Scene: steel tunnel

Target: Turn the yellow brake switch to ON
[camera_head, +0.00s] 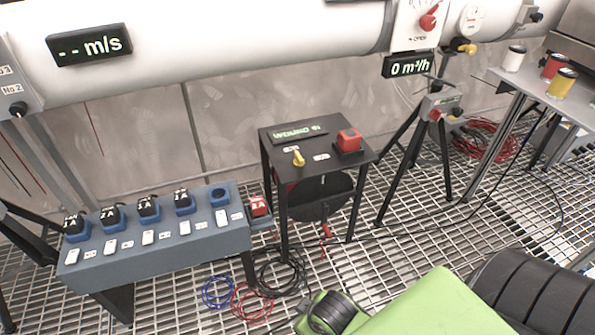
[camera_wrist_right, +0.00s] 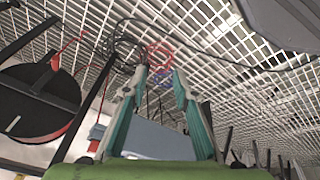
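A small yellow switch (camera_head: 298,157) stands on top of a black table (camera_head: 318,162), at its left front. A small white label lies beside it, too small to read. The knob's handle looks roughly upright in the head view, and I cannot tell which setting it points to. My right gripper (camera_wrist_right: 160,73) shows in the right wrist view with its two teal-padded fingers apart and nothing between them. It is away from the switch, which is out of that view. The right fingers are not visible in the head view. My left gripper is not in view.
The table also carries a display (camera_head: 299,131) with green text and a red block (camera_head: 348,139). A dark disc (camera_head: 318,197) sits beneath; it shows in the wrist view (camera_wrist_right: 35,103). A blue-grey fuse bench (camera_head: 160,243) stands left, a tripod (camera_head: 410,150) right. Cables lie on the grating.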

